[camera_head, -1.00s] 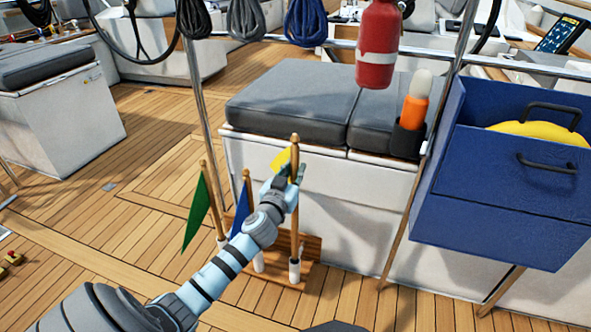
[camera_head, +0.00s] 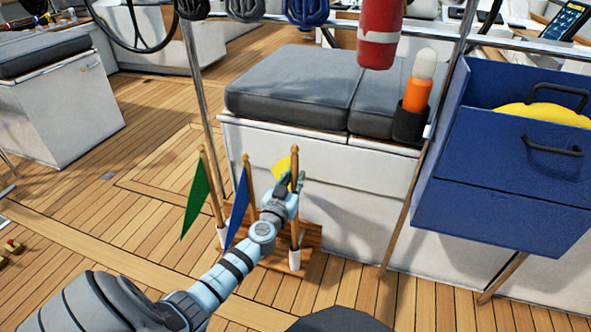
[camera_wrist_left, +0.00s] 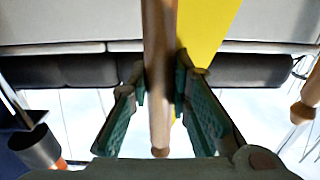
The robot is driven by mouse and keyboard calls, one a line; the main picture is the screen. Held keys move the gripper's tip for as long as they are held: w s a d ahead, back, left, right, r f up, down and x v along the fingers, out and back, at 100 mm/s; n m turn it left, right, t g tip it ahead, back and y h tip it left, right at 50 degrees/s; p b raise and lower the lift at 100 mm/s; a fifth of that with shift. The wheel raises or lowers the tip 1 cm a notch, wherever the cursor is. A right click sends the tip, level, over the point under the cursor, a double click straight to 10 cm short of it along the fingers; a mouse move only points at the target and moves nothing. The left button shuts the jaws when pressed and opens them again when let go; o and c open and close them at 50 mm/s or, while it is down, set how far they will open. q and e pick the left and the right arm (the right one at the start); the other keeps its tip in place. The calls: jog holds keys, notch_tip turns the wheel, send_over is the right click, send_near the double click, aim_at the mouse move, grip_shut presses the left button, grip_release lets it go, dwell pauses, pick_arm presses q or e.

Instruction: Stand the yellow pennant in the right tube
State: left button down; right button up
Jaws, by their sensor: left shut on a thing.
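The yellow pennant (camera_head: 282,168) is on a wooden pole that stands about upright in the head view. My left gripper (camera_head: 292,182) is shut on this pole near its top. In the left wrist view the pole (camera_wrist_left: 160,60) runs between the jaws (camera_wrist_left: 160,100), with the yellow cloth (camera_wrist_left: 205,30) beside it. The pole's lower end meets the white right tube (camera_head: 294,258) and appears to be inside it; the depth is hidden. The tube stands on a wooden base (camera_head: 312,240). My right gripper is not in view.
A blue pennant (camera_head: 238,208) and a green pennant (camera_head: 195,195) stand to the left; the green one's pole is in a white tube (camera_head: 222,237). A white bench with grey cushions (camera_head: 290,85) is close behind. A blue box (camera_head: 500,170) hangs at right.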

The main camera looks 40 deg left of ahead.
pick_arm(q)
jog(key=shift+f, duration=0.35)
jog(key=c, duration=1.4)
grip_release()
jog(key=v, duration=1.2)
